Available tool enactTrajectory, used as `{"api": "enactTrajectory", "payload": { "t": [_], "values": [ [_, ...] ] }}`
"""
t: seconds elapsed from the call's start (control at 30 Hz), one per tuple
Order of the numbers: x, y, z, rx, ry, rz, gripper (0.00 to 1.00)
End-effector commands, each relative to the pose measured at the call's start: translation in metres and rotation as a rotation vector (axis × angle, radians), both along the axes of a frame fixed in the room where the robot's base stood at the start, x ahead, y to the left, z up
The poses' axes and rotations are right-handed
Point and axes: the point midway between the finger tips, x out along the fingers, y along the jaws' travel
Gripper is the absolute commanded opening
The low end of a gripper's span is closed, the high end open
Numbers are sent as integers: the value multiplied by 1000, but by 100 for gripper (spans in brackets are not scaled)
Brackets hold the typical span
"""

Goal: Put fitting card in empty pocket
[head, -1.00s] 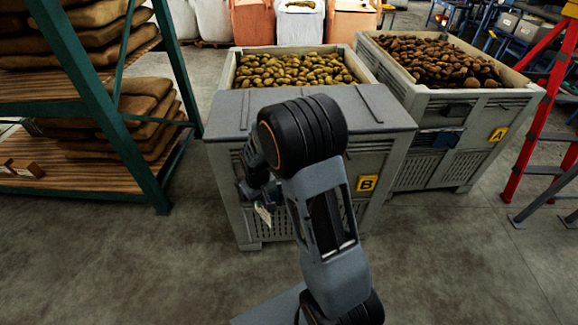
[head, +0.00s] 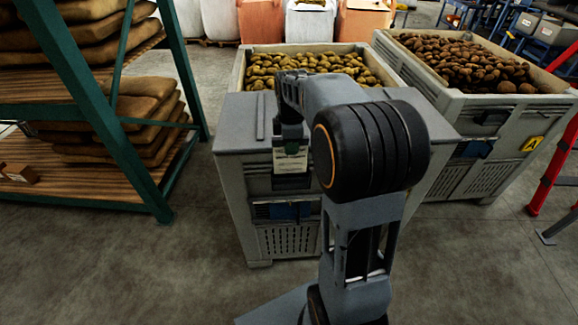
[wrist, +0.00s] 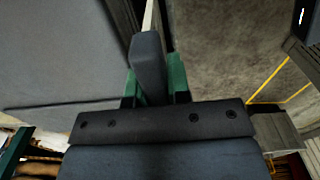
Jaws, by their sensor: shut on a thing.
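My gripper (head: 290,138) is shut on a pale card (head: 290,160) that hangs upright below the fingers, in front of the upper front wall of the near grey bin (head: 232,190). The card's print is too small to read. In the wrist view my gripper (wrist: 150,65) shows the card (wrist: 149,16) almost edge-on as a thin pale strip. A blue pocket (head: 286,211) is on the near bin's front, below the card and apart from it. Another blue pocket (head: 473,149) is on the right bin. Whether either holds a card cannot be told.
The right bin (head: 505,150) carries a yellow A sign (head: 532,144). Potatoes fill both bins. A green rack (head: 110,130) with sacks stands left, a red ladder (head: 556,165) right. The floor in front is clear.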

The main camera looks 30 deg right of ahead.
Motion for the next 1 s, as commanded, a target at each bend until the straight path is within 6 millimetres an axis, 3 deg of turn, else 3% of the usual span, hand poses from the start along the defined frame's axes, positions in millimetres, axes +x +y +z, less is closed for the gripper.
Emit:
{"api": "enactTrajectory", "payload": {
  "t": [0.1, 0.37, 0.6, 1.0],
  "values": [
    [0, 0, -16, 0, 1, -2, 0],
    [0, 0, -31, 0, 0, -3, 0],
    [0, 0, -60, 1, 2, -3, 0],
    [0, 0, -64, 0, -1, -4, 0]
  ]
}}
